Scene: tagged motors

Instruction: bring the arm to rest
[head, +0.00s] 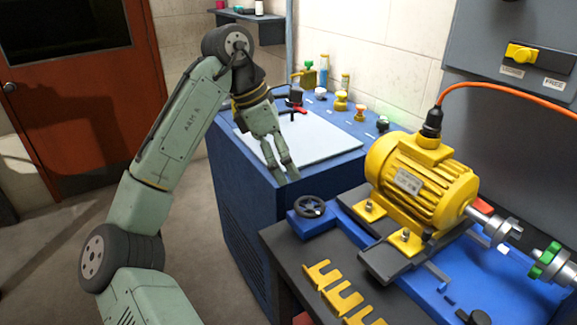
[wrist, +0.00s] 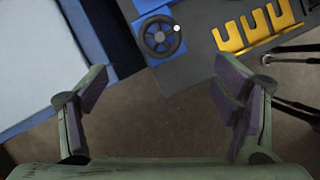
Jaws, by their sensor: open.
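My arm (head: 175,128) is green and rises from the bottom left of the head view, bends at a dark upper joint, and points down at its end. My gripper (head: 289,172) hangs at the near right edge of the blue cabinet's pale top. In the wrist view my gripper (wrist: 162,105) is open, its dark pads wide apart with nothing between them. Bare floor shows below the gap. Whether the fingertips touch the cabinet cannot be told from the head view.
A blue cabinet (head: 238,190) with bottles and knobs stands behind the gripper. To the right, a bench bears a yellow motor (head: 420,178), a black handwheel (head: 310,206) and yellow slotted shims (head: 340,292). An orange cable (head: 500,88) runs to the motor. Open floor lies left.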

